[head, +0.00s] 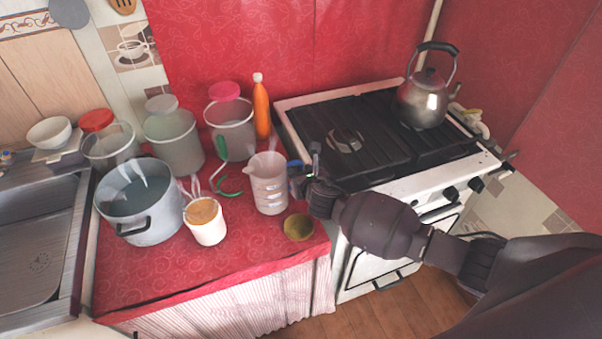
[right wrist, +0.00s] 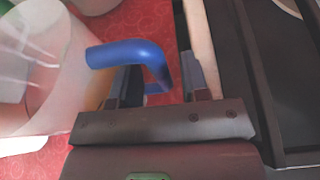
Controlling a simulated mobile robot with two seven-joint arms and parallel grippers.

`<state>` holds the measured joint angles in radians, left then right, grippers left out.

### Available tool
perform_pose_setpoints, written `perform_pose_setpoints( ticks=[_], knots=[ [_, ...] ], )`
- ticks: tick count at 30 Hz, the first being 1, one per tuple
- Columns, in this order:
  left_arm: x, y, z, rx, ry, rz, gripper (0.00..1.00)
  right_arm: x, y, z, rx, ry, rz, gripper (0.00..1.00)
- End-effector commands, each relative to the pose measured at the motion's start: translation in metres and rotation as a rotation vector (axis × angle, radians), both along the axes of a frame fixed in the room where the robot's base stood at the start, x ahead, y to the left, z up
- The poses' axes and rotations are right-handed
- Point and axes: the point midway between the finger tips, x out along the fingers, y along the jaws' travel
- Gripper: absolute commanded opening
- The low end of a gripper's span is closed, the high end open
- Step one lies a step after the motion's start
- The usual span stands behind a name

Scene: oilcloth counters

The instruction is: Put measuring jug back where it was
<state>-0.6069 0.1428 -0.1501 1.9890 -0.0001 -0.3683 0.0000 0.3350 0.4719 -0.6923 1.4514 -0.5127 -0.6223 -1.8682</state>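The measuring jug (head: 268,185) is translucent with a blue handle, and it stands upright on the red oilcloth counter (head: 160,270) near its right side. Its handle points right, toward the stove. My right gripper (head: 303,168) is at the handle. In the right wrist view the blue handle (right wrist: 130,53) reaches in between the two fingers of the gripper (right wrist: 160,82), which are apart with a gap visible beside the handle. The jug's clear wall (right wrist: 40,70) fills the left of that view. My left gripper is not in view.
A small yellowish bowl (head: 298,227) sits in front of the jug. A white cup (head: 205,222), a large pot (head: 137,205), lidded containers (head: 230,130) and an orange bottle (head: 261,108) stand left and behind. The stove (head: 350,130) with a kettle (head: 424,98) is right.

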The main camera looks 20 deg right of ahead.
Motion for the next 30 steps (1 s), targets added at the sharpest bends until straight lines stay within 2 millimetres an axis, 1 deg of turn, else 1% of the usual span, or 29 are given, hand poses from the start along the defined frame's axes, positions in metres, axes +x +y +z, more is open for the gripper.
perform_pose_setpoints(
  ticks=[6, 10, 14, 24, 30],
  knots=[
    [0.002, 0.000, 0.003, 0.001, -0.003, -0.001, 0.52, 0.000, 0.000, 0.004, 0.001, -0.001, 0.000, 0.42],
    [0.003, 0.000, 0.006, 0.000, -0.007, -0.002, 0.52, -0.010, 0.000, 0.008, 0.000, -0.001, 0.000, 0.42],
    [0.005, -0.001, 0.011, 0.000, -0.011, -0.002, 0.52, -0.028, -0.002, 0.016, -0.001, 0.000, 0.001, 0.42],
    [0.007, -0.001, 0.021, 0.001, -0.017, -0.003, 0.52, -0.082, -0.004, 0.038, 0.000, -0.001, 0.001, 0.42],
    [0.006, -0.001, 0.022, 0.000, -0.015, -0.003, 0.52, -0.103, -0.004, 0.046, 0.000, 0.000, 0.001, 0.42]
  ],
)
